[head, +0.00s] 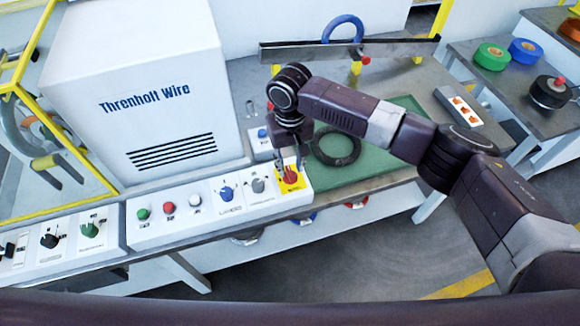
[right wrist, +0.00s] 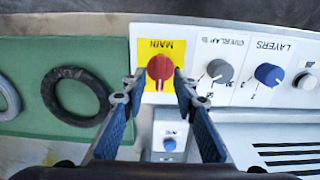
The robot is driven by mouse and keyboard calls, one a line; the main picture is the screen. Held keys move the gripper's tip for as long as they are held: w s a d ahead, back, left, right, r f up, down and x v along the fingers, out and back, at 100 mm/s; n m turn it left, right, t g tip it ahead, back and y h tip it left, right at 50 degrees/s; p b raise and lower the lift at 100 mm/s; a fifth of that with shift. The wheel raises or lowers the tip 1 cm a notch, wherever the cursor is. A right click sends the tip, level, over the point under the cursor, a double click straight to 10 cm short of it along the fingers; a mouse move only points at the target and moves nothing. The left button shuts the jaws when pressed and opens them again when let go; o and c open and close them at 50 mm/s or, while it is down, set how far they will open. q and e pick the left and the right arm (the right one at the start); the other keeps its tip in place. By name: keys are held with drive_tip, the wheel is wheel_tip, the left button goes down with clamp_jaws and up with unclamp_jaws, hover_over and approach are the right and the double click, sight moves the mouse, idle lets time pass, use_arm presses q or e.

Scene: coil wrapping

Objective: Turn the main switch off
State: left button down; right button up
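The main switch (head: 290,175) is a red rotary knob on a yellow plate at the right end of the white control panel (head: 240,205). In the right wrist view the red knob (right wrist: 160,68) sits on its yellow plate marked MAIN. My right gripper (head: 288,165) is above the switch, pointing down at it. In the right wrist view its two fingers (right wrist: 158,90) are apart, one on each side of the knob, with a gap to it; contact is not visible. My left gripper is not in view.
Grey overlap and blue layers knobs (right wrist: 268,74) sit beside the switch. A small box with a blue button (right wrist: 170,144) is close by. A black coil (head: 336,146) lies on the green mat (head: 385,150). The white Threnholt Wire machine (head: 150,80) stands at left.

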sight(290, 175)
drive_tip(key=shift+f, duration=1.25)
clamp_jaws()
